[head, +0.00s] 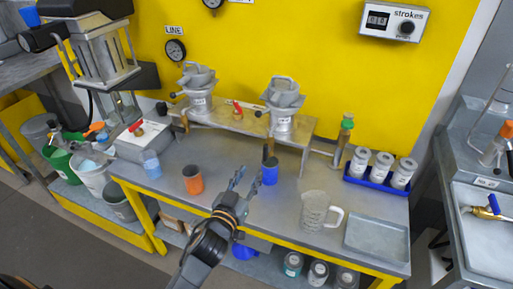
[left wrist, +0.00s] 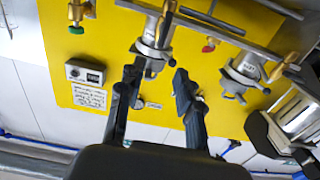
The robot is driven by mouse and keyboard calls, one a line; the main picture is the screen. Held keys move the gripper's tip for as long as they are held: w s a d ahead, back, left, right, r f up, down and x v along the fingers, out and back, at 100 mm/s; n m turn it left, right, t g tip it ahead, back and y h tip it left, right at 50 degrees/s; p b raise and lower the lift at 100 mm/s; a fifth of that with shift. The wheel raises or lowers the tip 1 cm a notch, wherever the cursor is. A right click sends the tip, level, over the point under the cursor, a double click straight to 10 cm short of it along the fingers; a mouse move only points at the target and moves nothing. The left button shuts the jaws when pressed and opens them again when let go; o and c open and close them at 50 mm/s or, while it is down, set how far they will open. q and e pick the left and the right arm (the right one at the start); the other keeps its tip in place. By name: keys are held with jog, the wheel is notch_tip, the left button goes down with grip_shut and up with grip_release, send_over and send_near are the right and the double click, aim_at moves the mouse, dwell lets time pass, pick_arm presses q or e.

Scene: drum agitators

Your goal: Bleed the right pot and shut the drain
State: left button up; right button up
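The right pot (head: 283,108), a grey metal vessel with a white label, hangs on the raised metal rail; it also shows upside down in the wrist view (left wrist: 153,48). A dark spout (head: 265,152) hangs below the rail, just above a blue cup (head: 270,172) on the bench. A red-handled valve (head: 237,107) sits on the rail left of the right pot. My left gripper (head: 240,178) is open and empty over the bench, left of the blue cup. In the wrist view its fingers (left wrist: 155,80) stand apart around empty space. My right gripper is not visible.
The left pot (head: 199,95) shares the rail. An orange cup (head: 193,179), clear jug (head: 317,211) and grey tray (head: 376,238) stand on the bench. A blue rack of canisters (head: 375,184) is at the right. A green-topped brass valve (head: 346,125) stands at the rail's right end.

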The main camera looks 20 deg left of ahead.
pick_arm(q)
jog(key=p, duration=0.1)
send_near(264, 148)
jog(key=w, duration=1.1)
jog(key=shift+d+r+p, duration=0.1)
jog(key=shift+d+p, duration=0.1)
jog(key=shift+p, duration=0.2)
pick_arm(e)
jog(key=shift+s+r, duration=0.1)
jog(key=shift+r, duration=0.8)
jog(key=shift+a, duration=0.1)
pick_arm(q)
grip_shut()
